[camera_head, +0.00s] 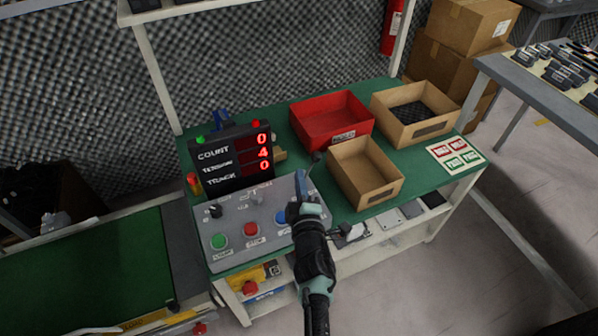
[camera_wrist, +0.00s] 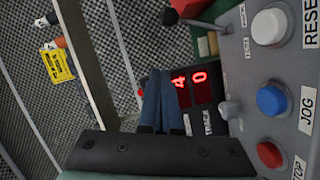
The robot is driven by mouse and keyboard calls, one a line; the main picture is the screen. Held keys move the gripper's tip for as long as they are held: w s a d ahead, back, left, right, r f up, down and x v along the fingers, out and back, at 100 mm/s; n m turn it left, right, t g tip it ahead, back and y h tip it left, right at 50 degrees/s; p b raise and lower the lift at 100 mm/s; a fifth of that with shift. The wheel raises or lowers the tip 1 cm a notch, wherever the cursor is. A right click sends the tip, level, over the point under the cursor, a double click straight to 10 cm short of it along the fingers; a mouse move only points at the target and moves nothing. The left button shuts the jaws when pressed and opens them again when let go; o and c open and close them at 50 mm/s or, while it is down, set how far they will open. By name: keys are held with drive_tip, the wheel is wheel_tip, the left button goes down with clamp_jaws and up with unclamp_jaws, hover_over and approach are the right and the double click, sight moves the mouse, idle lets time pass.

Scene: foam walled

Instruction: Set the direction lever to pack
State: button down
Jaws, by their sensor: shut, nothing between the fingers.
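The grey control panel (camera_head: 232,223) stands on the green bench, with a lever (camera_head: 317,158) at its right end, just beyond my gripper. In the wrist view a lever with a black ball knob (camera_wrist: 170,16) shows at the top edge, its shaft reaching right to the panel. Its direction labels cannot be read. My gripper (camera_head: 302,182) is above the panel's right part, fingers shut and empty. In the wrist view the blue fingers (camera_wrist: 162,92) are together, apart from the knob, with the display (camera_wrist: 195,88) behind them.
The panel carries green (camera_head: 219,241), red (camera_head: 251,229) and blue (camera_head: 283,217) buttons, and a white reset button (camera_wrist: 271,26). The counter display (camera_head: 215,168) stands behind it. A cardboard bin (camera_head: 384,193) and a red bin (camera_head: 353,110) stand right of and behind the lever.

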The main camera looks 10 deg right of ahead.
drive_tip(key=s+p, duration=0.3)
drive_tip(key=s, duration=0.4)
drive_tip(key=shift+d+r, duration=0.3)
drive_tip(key=shift+r, duration=0.1)
drive_tip(key=w+d+r+m+t+h+p, duration=0.1)
drive_tip(key=w+r+m+t, duration=0.15)
drive_tip(key=r, duration=1.05)
drive_tip(key=w+d+r+m+t+h+p, duration=0.1)
drive_tip(key=r+m, duration=0.2)
drive_tip(key=r, duration=0.9)
drive_tip(key=w+r+m+t+h+p, duration=0.1)
drive_tip(key=w+r+m+t+h, duration=0.1)
drive_tip(key=r, duration=1.1)
drive_tip(key=s+a+r+m+t+p, duration=0.1)
drive_tip(key=s+r+m, duration=0.15)
drive_tip(key=r, duration=0.65)
drive_tip(key=s+a+r+m+t, duration=0.15)
drive_tip(key=s+r, duration=0.25)
drive_tip(key=r, duration=0.4)
drive_tip(key=s+a+r+m+t+y+p, duration=0.1)
drive_tip(key=s+a+r, duration=0.4)
drive_tip(key=s+r, duration=0.8)
wheel_tip(320, 180, up, 2)
drive_tip(key=m+t+y, duration=0.1)
drive_tip(key=m+y, duration=0.1)
drive_tip(key=shift+s+r+t+y+p, duration=0.15)
drive_tip(key=shift+s+t+y+p, duration=0.15)
drive_tip(key=shift+y, duration=0.1)
drive_tip(key=shift+s+a, duration=0.1)
